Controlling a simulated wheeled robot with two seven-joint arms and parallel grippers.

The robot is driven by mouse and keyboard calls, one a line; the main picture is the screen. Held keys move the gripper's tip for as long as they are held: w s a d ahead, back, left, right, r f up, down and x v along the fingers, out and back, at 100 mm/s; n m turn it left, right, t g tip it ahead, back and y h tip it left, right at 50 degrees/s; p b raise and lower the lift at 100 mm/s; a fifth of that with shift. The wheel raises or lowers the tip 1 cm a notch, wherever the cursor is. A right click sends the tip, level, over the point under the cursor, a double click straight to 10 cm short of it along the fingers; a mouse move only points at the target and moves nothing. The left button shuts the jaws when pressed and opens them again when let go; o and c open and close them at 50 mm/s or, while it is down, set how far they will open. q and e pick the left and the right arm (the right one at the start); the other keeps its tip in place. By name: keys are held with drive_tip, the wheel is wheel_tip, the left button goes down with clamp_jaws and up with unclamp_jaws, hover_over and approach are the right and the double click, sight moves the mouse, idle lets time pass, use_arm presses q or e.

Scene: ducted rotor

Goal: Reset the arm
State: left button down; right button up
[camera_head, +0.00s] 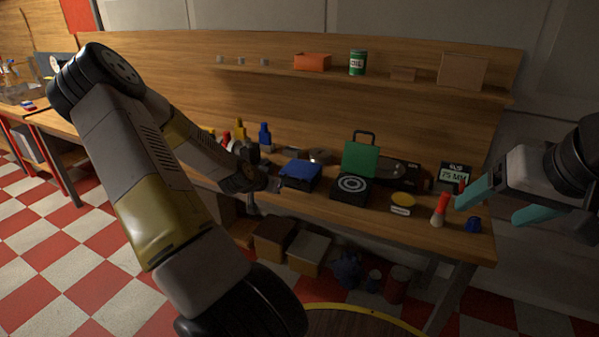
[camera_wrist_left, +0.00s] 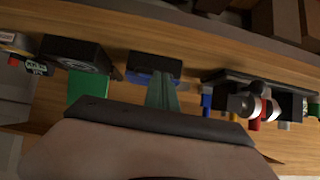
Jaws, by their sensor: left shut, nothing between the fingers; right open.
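My left arm crosses the left half of the head view, and its gripper (camera_head: 272,185) is over the workbench close to the blue-topped box (camera_head: 299,173). In the left wrist view the teal fingers of the left gripper (camera_wrist_left: 162,92) are together with nothing between them, and their tips are in front of the blue-topped box (camera_wrist_left: 154,66). I cannot tell whether they touch it. My right gripper (camera_head: 487,213) is open and empty at the right, its teal fingers apart, near the bench's right end.
The wooden workbench (camera_head: 330,206) holds a black box with a white ring (camera_head: 350,187), a green panel (camera_head: 361,159), a yellow disc (camera_head: 403,199), a red-and-white cylinder (camera_head: 440,209) and a small blue piece (camera_head: 473,225). A shelf above carries an OIL can (camera_head: 357,62). Boxes sit below.

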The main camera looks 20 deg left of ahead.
use_arm(q)
drive_tip(key=s+f, duration=0.3)
drive_tip(key=s, duration=0.2)
drive_tip(key=s+d+r+g, duration=0.1)
drive_tip(key=s+d+r, duration=0.2)
drive_tip(key=d+r, duration=0.25)
drive_tip(key=s+d+r+m+g+y, duration=0.1)
drive_tip(key=s+d+r+g, duration=0.2)
drive_tip(key=r, duration=0.4)
drive_tip(key=s+d+r, duration=0.3)
drive_tip(key=d+r, duration=0.2)
drive_tip(key=r, duration=0.2)
drive_tip(key=s+d+r+h, duration=0.1)
drive_tip(key=s+d+r, duration=0.3)
drive_tip(key=s, duration=0.3)
drive_tip(key=s+d+r+n+h, duration=0.1)
drive_tip(key=s+d+r, duration=0.3)
drive_tip(key=s, duration=0.3)
drive_tip(key=shift+s+r+n+g, duration=0.2)
drive_tip(key=shift+r+n+g, duration=0.1)
drive_tip(key=shift+r, duration=0.4)
